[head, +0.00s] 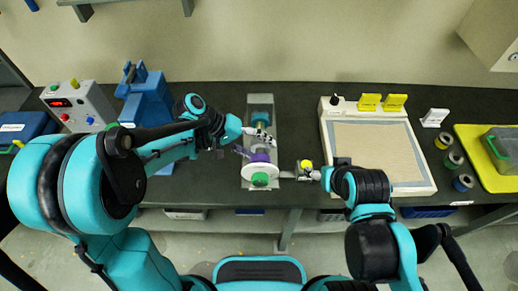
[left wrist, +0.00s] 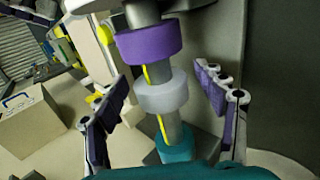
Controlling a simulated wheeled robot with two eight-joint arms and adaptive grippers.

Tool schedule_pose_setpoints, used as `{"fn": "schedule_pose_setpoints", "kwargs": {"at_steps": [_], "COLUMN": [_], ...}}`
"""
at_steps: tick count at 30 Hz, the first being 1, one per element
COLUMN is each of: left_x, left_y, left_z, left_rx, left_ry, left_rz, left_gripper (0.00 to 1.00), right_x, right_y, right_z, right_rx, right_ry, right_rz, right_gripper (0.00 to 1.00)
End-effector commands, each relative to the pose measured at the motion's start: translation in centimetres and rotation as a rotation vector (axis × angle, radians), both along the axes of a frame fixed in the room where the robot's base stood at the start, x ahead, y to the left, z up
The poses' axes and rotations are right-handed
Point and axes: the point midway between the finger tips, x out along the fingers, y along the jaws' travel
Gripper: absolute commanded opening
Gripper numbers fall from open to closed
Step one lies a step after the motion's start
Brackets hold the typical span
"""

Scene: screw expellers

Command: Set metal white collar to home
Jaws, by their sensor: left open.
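The white collar (left wrist: 162,93) sits around the grey shaft in the left wrist view, between the purple collar (left wrist: 150,42) and the teal collar (left wrist: 175,143), with gaps on both sides. Yellow strips (left wrist: 162,128) show along the shaft. My left gripper (left wrist: 165,108) is open, its fingers on either side of the shaft near the white collar, apart from it. In the head view the left gripper (head: 252,143) covers the middle of the shaft, so the white collar is hard to make out there. My right gripper (head: 300,174) is beside the shaft's near end; its jaws are unclear.
The shaft stands in a grey frame (head: 261,101) with a green knob (head: 260,179) at its near end. A blue machine (head: 148,100) and a control box (head: 78,107) stand left. A tray (head: 375,150) and small spools (head: 453,160) lie right.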

Motion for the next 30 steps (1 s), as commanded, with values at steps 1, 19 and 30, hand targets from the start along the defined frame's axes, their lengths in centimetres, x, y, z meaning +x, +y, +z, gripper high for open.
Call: {"fn": "schedule_pose_setpoints", "kwargs": {"at_steps": [1, 19, 30], "left_x": [0.0, 0.2, 7.0], "left_y": [-0.1, -0.1, -0.1], "left_z": [-0.1, -0.1, -0.1], "left_rx": [0.000, 0.001, 0.001], "left_ry": [0.000, 0.000, 0.000], "left_rz": [0.000, 0.000, 0.000], "left_gripper": [0.71, 0.00, 0.00], "right_x": [0.0, 0.0, 0.0], "right_y": [0.0, 0.0, 0.0], "right_z": [-0.1, 0.0, -0.1], "right_rx": [0.000, 0.000, 0.000], "right_ry": [0.000, 0.000, 0.000], "right_rz": [0.000, 0.000, 0.000], "right_gripper": [0.71, 0.71, 0.71]}}
